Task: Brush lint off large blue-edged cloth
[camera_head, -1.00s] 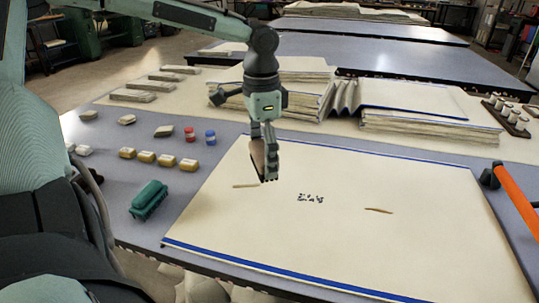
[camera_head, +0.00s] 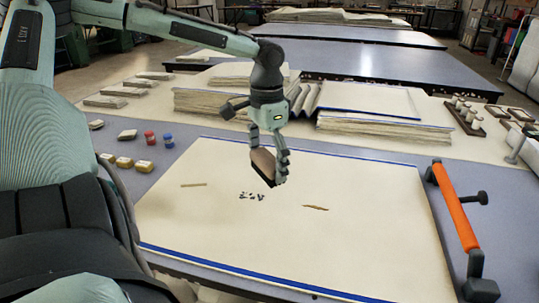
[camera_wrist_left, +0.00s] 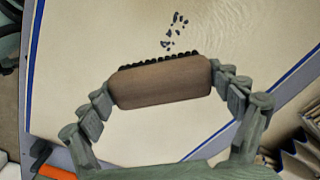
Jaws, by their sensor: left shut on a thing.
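The large cream cloth (camera_head: 350,235) with blue edges lies flat on the table. Dark specks of lint (camera_head: 252,196) lie near its middle, with a tan strip (camera_head: 194,185) to their left and a brown sliver (camera_head: 316,208) to their right. My left gripper (camera_head: 268,172) is shut on a wooden brush (camera_head: 263,163) above the far part of the cloth. In the left wrist view the brush (camera_wrist_left: 160,82) sits between both fingers, dark bristles along its far edge, with the specks (camera_wrist_left: 175,32) just beyond. Whether the bristles touch the cloth is unclear. My right gripper is not in view.
Stacked folded cloths (camera_head: 385,132) stand behind the cloth. Small yellow-and-white blocks (camera_head: 124,162) and red and blue spools (camera_head: 150,138) are at left. An orange-handled bar (camera_head: 455,207) lies along the right edge. A tray of pegs (camera_head: 464,118) is at back right.

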